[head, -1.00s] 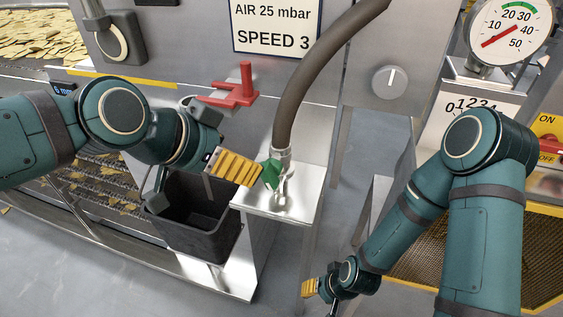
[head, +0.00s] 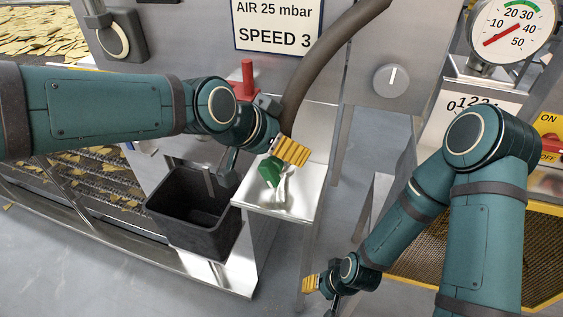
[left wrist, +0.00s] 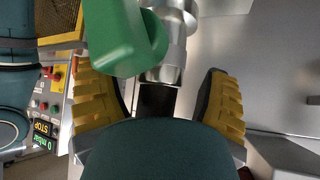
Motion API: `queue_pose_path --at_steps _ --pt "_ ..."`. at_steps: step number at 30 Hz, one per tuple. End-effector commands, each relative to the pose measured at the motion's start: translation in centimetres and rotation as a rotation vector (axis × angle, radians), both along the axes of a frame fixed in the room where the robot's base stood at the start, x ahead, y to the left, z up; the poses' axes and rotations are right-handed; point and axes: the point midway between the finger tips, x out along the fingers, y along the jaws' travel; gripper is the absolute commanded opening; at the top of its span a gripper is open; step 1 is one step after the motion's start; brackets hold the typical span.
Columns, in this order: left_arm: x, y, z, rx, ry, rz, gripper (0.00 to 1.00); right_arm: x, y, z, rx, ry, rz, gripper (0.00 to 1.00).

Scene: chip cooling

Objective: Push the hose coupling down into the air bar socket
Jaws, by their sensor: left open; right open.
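The brown hose (head: 325,60) comes down to the shiny bar top (head: 250,194). In the head view my left gripper (head: 291,151) covers the hose's lower end. In the left wrist view the silver hose coupling (left wrist: 172,45) shows just beyond and between the open yellow fingers of my left gripper (left wrist: 160,98), with a gap to each finger. A green lever (head: 270,171) stands beside the coupling; it is large in the left wrist view (left wrist: 127,35). The socket is hidden, so I cannot tell how deep the coupling sits. My right gripper (head: 318,285) is open, low and away from the bar.
A red handle (head: 246,80) stands behind my left wrist. A black bin (head: 190,208) is left of the bar. A panel with a grey knob (head: 391,81) and a pressure gauge (head: 508,30) are to the right. Open floor lies below the bar.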

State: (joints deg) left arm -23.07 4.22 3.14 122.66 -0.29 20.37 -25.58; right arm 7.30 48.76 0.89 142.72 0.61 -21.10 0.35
Motion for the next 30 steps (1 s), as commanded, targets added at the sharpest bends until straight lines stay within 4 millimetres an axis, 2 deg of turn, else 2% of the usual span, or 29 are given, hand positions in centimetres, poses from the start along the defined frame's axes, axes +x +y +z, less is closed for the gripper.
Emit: queue_pose_path --at_steps 7,8,9,14,30 --pt "0.08 -0.06 -0.04 -0.001 -0.002 0.001 0.77 -0.03 0.01 0.01 0.0 0.001 0.0 0.47" --pt "0.08 -0.07 -0.04 0.0 -0.001 0.001 0.71 -0.03 0.01 0.01 0.0 0.001 0.0 0.47" --pt "0.08 -0.07 -0.04 0.0 -0.001 0.001 0.57 -0.03 0.01 0.01 0.0 0.001 0.0 0.47" --pt "0.07 -0.05 -0.04 0.0 -0.001 0.001 0.01 -0.02 0.01 0.01 0.0 0.001 0.0 0.47" --pt "0.07 -0.07 0.52 -0.001 -0.001 0.0 0.0 0.01 0.0 0.12 0.0 0.0 0.0 0.47"
